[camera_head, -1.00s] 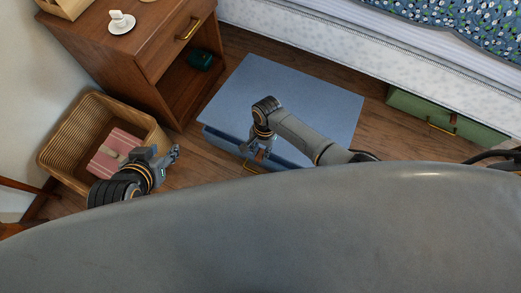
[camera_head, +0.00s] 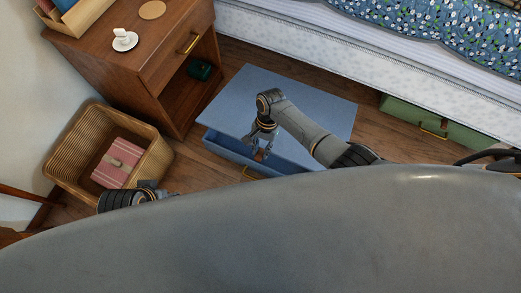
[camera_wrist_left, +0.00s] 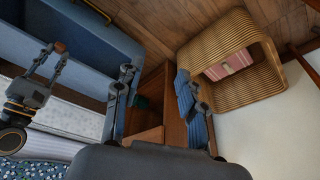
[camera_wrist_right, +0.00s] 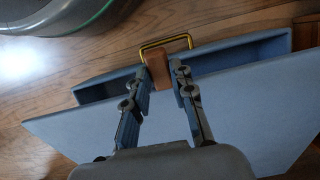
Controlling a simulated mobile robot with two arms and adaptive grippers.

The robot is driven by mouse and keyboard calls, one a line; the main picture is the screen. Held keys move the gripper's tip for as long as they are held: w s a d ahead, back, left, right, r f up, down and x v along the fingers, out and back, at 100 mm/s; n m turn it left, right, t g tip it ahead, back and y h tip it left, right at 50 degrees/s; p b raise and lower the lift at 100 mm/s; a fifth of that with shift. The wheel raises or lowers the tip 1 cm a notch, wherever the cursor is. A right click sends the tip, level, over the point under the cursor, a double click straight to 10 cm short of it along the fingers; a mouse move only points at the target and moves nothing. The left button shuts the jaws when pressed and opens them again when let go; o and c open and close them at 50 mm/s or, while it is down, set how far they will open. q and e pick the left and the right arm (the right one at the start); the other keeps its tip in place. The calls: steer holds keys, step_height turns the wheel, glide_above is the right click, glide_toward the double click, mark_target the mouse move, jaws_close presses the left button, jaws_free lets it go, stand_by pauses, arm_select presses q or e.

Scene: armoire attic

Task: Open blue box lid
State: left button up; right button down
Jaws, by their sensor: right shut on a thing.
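The blue box stands on the wooden floor. Its flat blue lid (camera_head: 315,98) is raised at the front, with a dark gap above the box's front wall (camera_head: 228,153). My right gripper (camera_head: 264,148) is at the lid's front edge. In the right wrist view, its fingers (camera_wrist_right: 166,78) are shut on the brown tab (camera_wrist_right: 159,68), near the brass handle (camera_wrist_right: 167,43). In the left wrist view, my left gripper (camera_wrist_left: 157,85) is open and empty, away from the box, whose blue wall (camera_wrist_left: 112,32) shows there. In the head view it is mostly hidden.
A wicker basket (camera_head: 70,150) with a pink striped box (camera_head: 117,163) stands at the left. A wooden nightstand (camera_head: 165,75) stands behind it. A green box (camera_head: 440,125) lies under the bed at the right. My body hides the near floor.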

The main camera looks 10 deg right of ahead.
steer(key=shift+g+y, duration=0.4)
steer(key=shift+g, duration=0.1)
steer(key=p+v, duration=0.2)
steer(key=v, duration=0.4)
steer(key=shift+w+d+r+p, duration=0.2)
steer(key=shift+r+p, duration=0.1)
arm_select(q)
step_height(320, 180, down, 11)
steer(key=shift+d+g, duration=0.15)
steer(key=shift+g, duration=0.15)
arm_select(e)
steer(key=w+d+r+g+y, duration=0.1)
steer(key=w+d+r+g, duration=0.1)
steer(key=r, duration=0.5)
steer(key=shift+w+d+r, duration=0.15)
steer(key=shift+w+d, duration=0.35)
steer(key=shift+w, duration=0.55)
arm_select(q)
steer(key=shift+f, duration=0.1)
arm_select(e)
steer(key=c, duration=1.1)
jaws_free()
steer(key=v, duration=1.2)
steer(key=shift+d, duration=0.15)
